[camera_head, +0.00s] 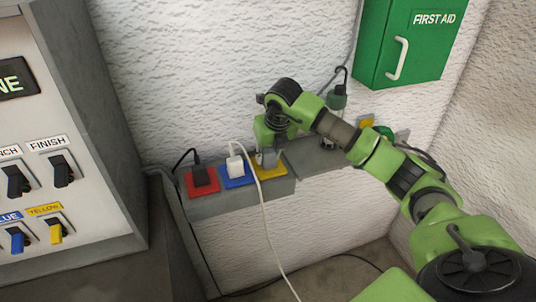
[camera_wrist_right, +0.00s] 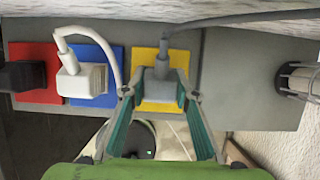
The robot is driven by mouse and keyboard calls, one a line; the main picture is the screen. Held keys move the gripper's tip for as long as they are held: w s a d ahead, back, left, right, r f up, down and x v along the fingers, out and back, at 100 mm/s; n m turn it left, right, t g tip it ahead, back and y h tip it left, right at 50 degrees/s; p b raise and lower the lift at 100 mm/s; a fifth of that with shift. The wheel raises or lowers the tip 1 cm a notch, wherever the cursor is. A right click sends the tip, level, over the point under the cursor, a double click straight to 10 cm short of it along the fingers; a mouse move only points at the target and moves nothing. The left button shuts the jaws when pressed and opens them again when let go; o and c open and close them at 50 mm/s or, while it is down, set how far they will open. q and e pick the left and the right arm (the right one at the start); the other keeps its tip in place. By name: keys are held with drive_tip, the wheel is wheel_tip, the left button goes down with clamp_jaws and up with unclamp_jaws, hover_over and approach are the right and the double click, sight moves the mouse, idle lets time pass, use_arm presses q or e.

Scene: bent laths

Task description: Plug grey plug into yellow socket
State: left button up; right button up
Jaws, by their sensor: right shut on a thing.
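The yellow socket (camera_head: 270,172) is a square plate at the right end of a row on the grey ledge; it also shows in the right wrist view (camera_wrist_right: 147,106). The grey plug (camera_wrist_right: 161,88) is in front of the yellow plate, with its grey cord rising from it. In the head view the plug (camera_head: 267,158) is mostly hidden by my gripper. My right gripper (camera_wrist_right: 161,98) is shut on the grey plug, a finger on each side. I cannot tell whether the plug is fully seated. My left gripper is not in view.
Beside it, a white plug (camera_head: 235,167) is in the blue socket (camera_head: 233,183), and a black plug (camera_head: 201,176) in the red socket (camera_head: 204,189). A white cable hangs in front of the ledge. A switch cabinet (camera_head: 125,205) stands left; a green first aid box (camera_head: 378,62) is on the wall.

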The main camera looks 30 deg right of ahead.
drive_tip(key=o, duration=1.1)
drive_tip(key=v, duration=1.2)
drive_tip(key=shift+s, duration=0.1)
